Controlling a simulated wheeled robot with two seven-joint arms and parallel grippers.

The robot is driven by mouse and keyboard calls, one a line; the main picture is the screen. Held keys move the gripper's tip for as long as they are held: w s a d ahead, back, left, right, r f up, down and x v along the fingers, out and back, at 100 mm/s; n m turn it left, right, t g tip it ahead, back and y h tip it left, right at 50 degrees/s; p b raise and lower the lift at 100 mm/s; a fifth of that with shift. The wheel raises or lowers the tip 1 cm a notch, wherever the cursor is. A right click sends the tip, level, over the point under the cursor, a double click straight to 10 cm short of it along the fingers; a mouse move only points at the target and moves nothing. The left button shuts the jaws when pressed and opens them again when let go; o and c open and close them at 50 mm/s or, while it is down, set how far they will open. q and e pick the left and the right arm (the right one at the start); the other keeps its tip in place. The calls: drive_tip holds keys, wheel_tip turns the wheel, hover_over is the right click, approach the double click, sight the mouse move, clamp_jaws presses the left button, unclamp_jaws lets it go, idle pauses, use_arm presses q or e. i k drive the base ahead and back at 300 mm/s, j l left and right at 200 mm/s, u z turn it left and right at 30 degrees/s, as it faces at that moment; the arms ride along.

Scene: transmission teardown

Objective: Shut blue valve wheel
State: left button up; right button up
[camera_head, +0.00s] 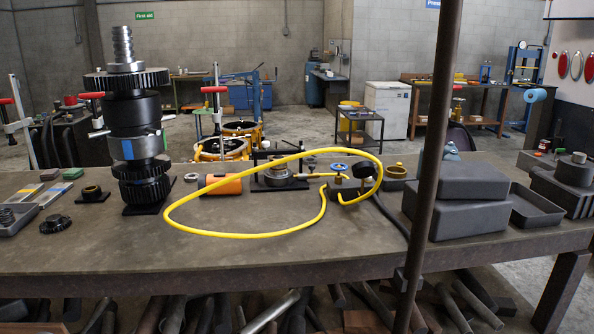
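The blue valve wheel (339,167) is small and round and sits on top of a small brass valve near the back edge of the workbench (130,240). A black round gauge-like part (363,169) stands just right of it. A yellow hose (240,236) loops over the bench, and its upper arc passes close above the wheel. Whether the valve is open or shut cannot be told from here. Neither of my grippers is in view.
A tall black gear shaft (133,115) stands on the left. An orange cylinder (220,185) and a clamped round part (277,174) lie left of the wheel. A dark post (433,150) and grey bins (462,215) are on the right. The front middle of the bench is clear.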

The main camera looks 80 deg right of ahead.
sight(339, 167)
drive_tip(key=z, duration=3.7)
